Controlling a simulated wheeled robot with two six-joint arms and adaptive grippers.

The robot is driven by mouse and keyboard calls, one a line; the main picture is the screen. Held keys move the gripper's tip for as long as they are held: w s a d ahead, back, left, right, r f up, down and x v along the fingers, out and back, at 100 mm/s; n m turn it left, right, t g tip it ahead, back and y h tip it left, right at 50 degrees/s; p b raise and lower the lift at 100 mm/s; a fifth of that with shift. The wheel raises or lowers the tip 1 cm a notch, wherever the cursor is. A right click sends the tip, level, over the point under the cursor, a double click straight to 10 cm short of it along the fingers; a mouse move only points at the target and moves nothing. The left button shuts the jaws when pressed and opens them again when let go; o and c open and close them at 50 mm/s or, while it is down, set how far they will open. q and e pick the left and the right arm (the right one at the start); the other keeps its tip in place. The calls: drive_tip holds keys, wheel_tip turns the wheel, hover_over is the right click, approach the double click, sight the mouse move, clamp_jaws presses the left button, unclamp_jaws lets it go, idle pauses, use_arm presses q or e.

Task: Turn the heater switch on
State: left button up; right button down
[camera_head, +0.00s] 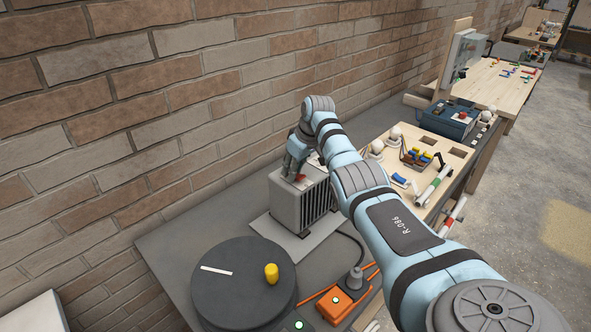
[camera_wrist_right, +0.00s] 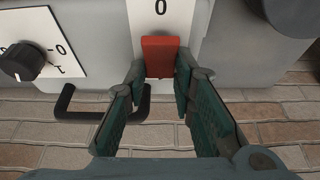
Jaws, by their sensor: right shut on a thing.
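The heater (camera_head: 288,207) is a grey box with dark fins, on a light plate against the brick wall. Its red switch (camera_head: 300,178) sits on the top. In the right wrist view the red switch (camera_wrist_right: 160,55) is on a white plate with a "0" printed beside it. My right gripper (camera_head: 290,172) reaches down to the top of the heater. In the right wrist view its fingertips (camera_wrist_right: 160,78) are at the two sides of the red switch, shut on it. A black knob (camera_wrist_right: 20,62) with a marked plate is to the left. My left gripper is not in view.
A dark round disc (camera_head: 235,300) with a yellow peg (camera_head: 271,273) stands in front of the heater. An orange socket (camera_head: 335,307) holds a grey plug (camera_head: 353,280) with a cable. A wooden board (camera_head: 455,160) with several items lies to the right, beyond my right arm.

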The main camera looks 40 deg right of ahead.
sight(305, 186)
drive_tip(key=c, duration=1.4)
unclamp_jaws()
drive_tip(key=shift+o, duration=0.2)
drive_tip(key=v, duration=1.2)
